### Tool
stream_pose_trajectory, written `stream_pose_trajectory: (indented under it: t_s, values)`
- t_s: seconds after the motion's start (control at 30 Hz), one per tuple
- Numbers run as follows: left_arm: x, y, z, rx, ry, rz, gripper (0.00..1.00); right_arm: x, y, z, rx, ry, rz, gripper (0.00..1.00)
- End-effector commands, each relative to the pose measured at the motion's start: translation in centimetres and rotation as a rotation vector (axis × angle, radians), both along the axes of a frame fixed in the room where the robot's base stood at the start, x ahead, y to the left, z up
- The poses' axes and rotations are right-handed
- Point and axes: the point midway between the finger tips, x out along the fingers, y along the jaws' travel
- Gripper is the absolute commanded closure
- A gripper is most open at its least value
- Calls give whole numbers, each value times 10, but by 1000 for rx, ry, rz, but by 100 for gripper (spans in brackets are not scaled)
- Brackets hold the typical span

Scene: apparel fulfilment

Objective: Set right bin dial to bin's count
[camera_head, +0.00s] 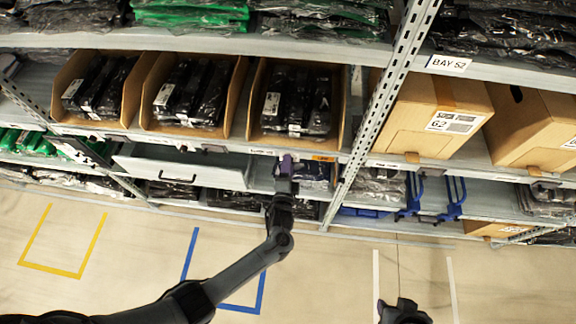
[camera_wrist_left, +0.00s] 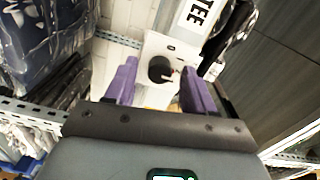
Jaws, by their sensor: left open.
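The right bin (camera_head: 256,105) is an open cardboard bin on the middle shelf, holding several dark plastic-wrapped packs (camera_head: 298,100). My left gripper (camera_head: 285,160) is at the shelf edge below this bin. In the left wrist view its purple fingers (camera_wrist_left: 158,84) are open. A black round dial (camera_wrist_left: 161,69) with a small pointer, on a white plate (camera_wrist_left: 180,50), shows between and beyond the fingers. The fingers look apart from the dial; the exact gap cannot be told. The dial is hidden by the gripper in the head view. A dark part of my right arm shows at the bottom, without visible fingers.
Two similar bins (camera_head: 152,95) stand to the left. A slotted upright post (camera_head: 372,120) and closed cartons (camera_head: 435,110) stand to the right. A pale drawer-like panel (camera_head: 180,170) with a handle is below left. A "TEE" label (camera_wrist_left: 199,13) is near the dial.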

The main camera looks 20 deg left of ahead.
Motion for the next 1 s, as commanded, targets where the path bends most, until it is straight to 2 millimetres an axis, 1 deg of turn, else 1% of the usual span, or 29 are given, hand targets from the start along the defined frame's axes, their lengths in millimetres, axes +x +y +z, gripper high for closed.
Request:
stream_pose_trajectory:
  t_s: [0.17, 0.4, 0.6, 0.7, 0.8, 1.0]
  values:
    - [-17, -4, -1, -1, 3, 0, 46, 0, 0, 3, 0, 0, 0, 57]
    - [-57, -14, -1, -2, 3, 0, 46, 0, -1, 5, -4, 0, 3, 57]
    - [-86, -21, -1, 1, 1, -1, 46, 0, -2, 5, -10, 1, 6, 57]
    - [-95, -23, 0, 0, 0, 0, 46, 0, -2, 5, -10, 1, 6, 57]
    - [-101, -25, 0, 0, -1, 0, 46, 0, -2, 5, -10, 1, 6, 57]
    - [-104, -26, 0, 0, -1, 0, 46, 0, -2, 6, -8, 0, 6, 57]
